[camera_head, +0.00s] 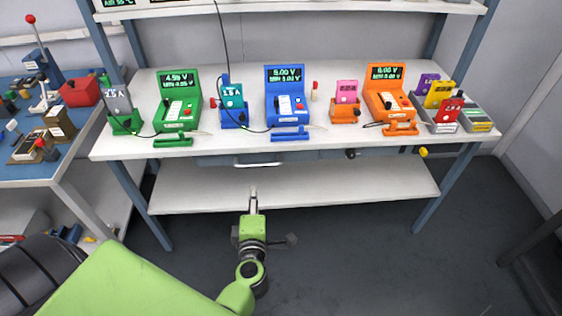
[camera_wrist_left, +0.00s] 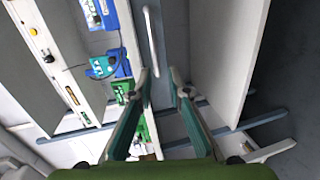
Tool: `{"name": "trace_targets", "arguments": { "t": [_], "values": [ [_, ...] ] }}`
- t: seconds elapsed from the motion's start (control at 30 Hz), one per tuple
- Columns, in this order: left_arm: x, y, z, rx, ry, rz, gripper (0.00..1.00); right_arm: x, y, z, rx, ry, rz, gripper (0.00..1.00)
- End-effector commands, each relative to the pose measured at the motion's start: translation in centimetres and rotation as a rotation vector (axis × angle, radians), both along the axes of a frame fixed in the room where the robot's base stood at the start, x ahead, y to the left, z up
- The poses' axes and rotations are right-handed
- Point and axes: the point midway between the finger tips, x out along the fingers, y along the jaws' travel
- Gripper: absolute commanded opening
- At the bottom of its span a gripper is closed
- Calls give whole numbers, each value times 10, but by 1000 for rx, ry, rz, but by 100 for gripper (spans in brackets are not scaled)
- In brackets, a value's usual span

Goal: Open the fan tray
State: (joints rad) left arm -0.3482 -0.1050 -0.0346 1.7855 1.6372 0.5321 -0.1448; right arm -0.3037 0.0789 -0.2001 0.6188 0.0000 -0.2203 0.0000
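A grey tray front (camera_head: 225,160) sits under the edge of the white bench top, with a pale bar handle (camera_head: 258,164) on it. I take it to be the fan tray; no label on it is readable. It looks shut. My left gripper (camera_head: 254,192) is in front of and below the handle, apart from it. In the left wrist view the fingers (camera_wrist_left: 160,80) are spread with nothing between them. The handle (camera_wrist_left: 150,40) lies ahead of them, near the left fingertip. My right gripper is in neither view.
The bench top (camera_head: 340,147) holds green, blue and orange testers (camera_head: 285,95) with coloured cells. A black knob (camera_head: 350,153) and a yellow knob (camera_head: 423,152) stick out at the front edge. A lower shelf (camera_head: 350,187) lies beneath. A blue table (camera_head: 40,170) stands left. The floor in front is clear.

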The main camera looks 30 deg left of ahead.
Motion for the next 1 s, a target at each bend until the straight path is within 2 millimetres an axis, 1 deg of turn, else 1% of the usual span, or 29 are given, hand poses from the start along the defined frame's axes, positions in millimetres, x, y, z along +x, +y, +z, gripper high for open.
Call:
{"name": "trace_targets", "arguments": {
  "t": [0.03, 0.1, 0.23, 0.37, 0.5, 0.7, 0.83, 1.0],
  "values": [
    [-1, 4, 6, -28, -15, 23, 17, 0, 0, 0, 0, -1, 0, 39],
    [-1, 8, 10, -49, -27, 39, 17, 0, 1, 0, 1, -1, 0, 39],
    [9, 14, 8, -53, -29, 41, 17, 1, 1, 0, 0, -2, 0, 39],
    [29, 26, 4, -51, -30, 41, 17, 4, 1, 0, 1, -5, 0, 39],
    [55, 41, -3, -50, -30, 39, 17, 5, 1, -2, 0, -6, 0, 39],
    [88, 62, -11, -49, -29, 38, 17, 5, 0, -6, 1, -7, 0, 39],
    [103, 70, -16, -52, -28, 38, 17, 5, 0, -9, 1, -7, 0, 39],
    [112, 77, -18, -52, -28, 38, 17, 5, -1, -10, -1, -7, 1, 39]
  ]
}}
